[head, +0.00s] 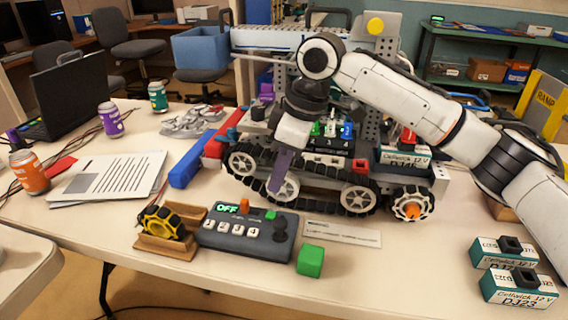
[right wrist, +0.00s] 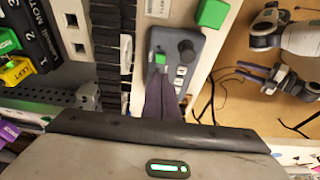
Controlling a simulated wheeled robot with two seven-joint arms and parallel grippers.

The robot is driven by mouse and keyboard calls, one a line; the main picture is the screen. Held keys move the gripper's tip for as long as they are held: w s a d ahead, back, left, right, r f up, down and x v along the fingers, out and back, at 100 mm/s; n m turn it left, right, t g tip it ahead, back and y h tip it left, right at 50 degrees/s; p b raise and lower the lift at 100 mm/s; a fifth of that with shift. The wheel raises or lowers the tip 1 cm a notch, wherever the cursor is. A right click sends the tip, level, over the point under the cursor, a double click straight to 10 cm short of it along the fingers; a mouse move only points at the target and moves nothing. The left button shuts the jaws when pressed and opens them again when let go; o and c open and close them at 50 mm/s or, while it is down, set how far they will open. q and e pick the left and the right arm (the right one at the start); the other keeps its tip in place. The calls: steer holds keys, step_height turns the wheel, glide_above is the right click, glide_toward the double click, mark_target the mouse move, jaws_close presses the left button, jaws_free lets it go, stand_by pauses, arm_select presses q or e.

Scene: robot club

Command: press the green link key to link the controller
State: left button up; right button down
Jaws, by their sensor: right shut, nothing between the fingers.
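The grey controller (head: 228,239) lies on the table with its display reading OFF. Its green link key (head: 270,215) is on top, right of an orange key and near a black joystick. My right gripper (head: 273,188) is shut and empty, its purple fingers pointing down just above the green key. In the right wrist view the fingertips (right wrist: 160,74) overlap the controller (right wrist: 200,70) close to the green key (right wrist: 160,58); I cannot tell whether they touch.
A tracked robot (head: 320,190) stands right behind the controller. A loose yellow-black wheel (head: 160,222) sits in a brown holder at left. A green cube (head: 310,261) lies in front, with a printed card (head: 343,233) behind it. Battery packs (head: 518,289) are at right.

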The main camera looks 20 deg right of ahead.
mark_target(270, 214)
steer(key=x, duration=0.4)
steer(key=b+x, duration=0.1)
steer(key=x, duration=0.1)
steer(key=shift+s+d+f, duration=0.25)
steer(key=shift+d+f, duration=0.05)
steer(key=shift+f, duration=0.25)
